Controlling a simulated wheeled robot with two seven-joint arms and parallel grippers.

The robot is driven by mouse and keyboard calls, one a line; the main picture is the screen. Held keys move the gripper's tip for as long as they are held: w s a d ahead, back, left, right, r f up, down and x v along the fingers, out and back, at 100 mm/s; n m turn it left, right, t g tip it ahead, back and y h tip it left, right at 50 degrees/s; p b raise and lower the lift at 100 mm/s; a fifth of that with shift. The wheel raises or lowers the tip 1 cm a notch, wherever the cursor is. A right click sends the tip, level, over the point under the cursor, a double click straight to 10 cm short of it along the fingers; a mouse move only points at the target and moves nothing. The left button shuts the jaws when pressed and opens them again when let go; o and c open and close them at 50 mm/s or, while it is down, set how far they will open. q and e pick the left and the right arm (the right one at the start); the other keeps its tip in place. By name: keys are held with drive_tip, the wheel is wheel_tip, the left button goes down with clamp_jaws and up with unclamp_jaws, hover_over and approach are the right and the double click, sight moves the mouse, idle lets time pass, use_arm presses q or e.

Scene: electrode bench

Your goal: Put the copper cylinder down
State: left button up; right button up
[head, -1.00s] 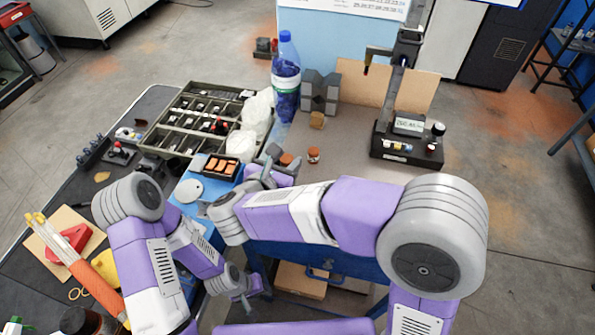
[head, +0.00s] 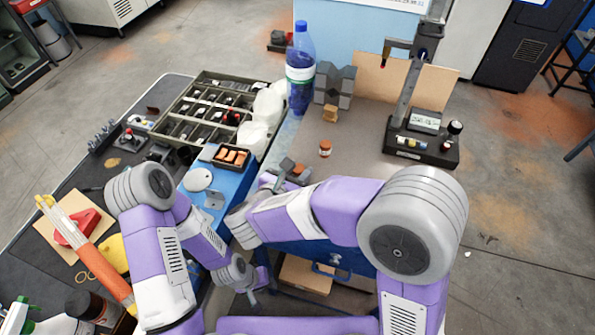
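The copper cylinder (head: 298,169) shows its orange-brown top at the tip of my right gripper (head: 290,172), over the near edge of the grey bench top. The fingers appear closed around it. Its lower part is hidden, so I cannot tell whether it touches the bench. My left gripper (head: 257,286) hangs low in front of the blue drawer unit, apart from the bench objects. Its fingers look apart and empty.
A blue bottle (head: 301,80), dark V-blocks (head: 334,86) and a black instrument stand (head: 423,140) are behind. A tray of copper pieces (head: 217,154) is left.

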drive_tip(key=o, duration=0.4)
drive_tip(key=shift+r+p, duration=0.35)
drive_tip(key=shift+p, duration=0.15)
drive_tip(key=v, duration=1.2)
drive_tip(key=shift+f, duration=0.1)
